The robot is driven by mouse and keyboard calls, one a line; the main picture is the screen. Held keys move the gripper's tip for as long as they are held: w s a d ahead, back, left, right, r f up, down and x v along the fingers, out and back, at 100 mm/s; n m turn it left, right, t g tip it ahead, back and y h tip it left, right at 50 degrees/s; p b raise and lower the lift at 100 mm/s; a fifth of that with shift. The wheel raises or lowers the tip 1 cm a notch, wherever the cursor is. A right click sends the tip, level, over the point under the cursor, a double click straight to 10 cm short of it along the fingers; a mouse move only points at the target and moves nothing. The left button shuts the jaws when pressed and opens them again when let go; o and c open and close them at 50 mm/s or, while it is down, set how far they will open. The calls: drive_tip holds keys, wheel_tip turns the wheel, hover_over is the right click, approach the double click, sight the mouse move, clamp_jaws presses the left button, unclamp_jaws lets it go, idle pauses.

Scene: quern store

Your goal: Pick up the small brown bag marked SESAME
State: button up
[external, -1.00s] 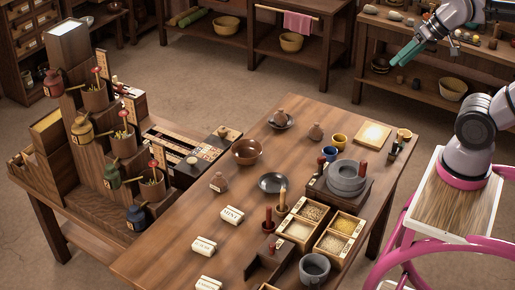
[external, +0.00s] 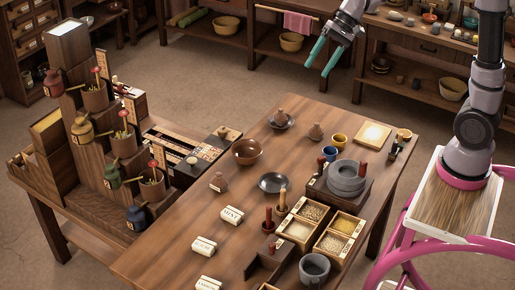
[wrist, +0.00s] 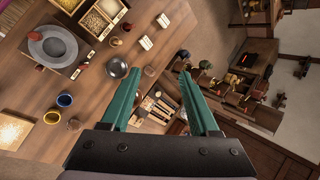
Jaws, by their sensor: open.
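My gripper (external: 317,70) is open and empty, high beyond the table's far end.
A stepped shelf (external: 85,205) stands left.

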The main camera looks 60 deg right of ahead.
drive_tip(key=w+a+f+m+y, duration=0.2)
drive_tip(key=w+f+m+y, duration=0.3)
drive_tip(key=w+f, duration=1.25)
drive_tip(key=m+t, duration=0.3)
drive_tip(key=m, duration=0.6)
approach(219, 181)
drive_tip(key=shift+w+y, duration=0.4)
drive_tip(key=shift+w, duration=0.5)
drive_tip(key=shift+g, duration=0.3)
drive_tip(key=shift+w+x, duration=0.1)
drive_tip(key=shift+x, duration=1.3)
drive_tip(key=shift+w+x, duration=0.15)
drive_tip(key=shift+x, duration=1.3)
drive_tip(key=shift+d, duration=0.15)
clamp_jaws()
